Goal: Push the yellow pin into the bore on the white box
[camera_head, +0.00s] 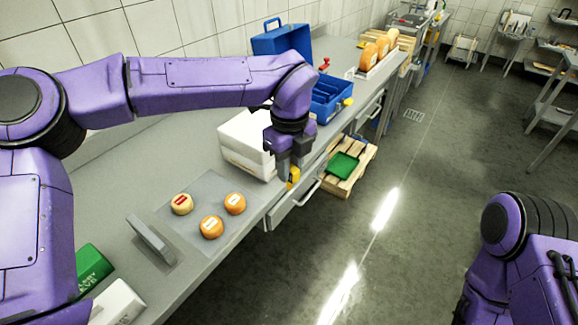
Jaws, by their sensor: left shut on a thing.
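The white box (241,148) stands on the grey counter, left of my left gripper. My left gripper (286,173) points down at the box's right side, near the counter's front edge. It is shut on the yellow pin (293,178), a small yellow piece that shows at the fingertips. Most of the pin is hidden by the fingers. The bore is hidden or too small to make out, and I cannot tell whether the pin touches the box. Part of my right arm shows at the lower right, but its gripper is out of view.
Three small cheese wheels (211,227) lie on a grey mat (187,215) in front of the box. A grey upright plate (150,240) stands left of them. A blue crate (331,97) is behind the gripper. A pallet with a green tray (343,165) is on the floor.

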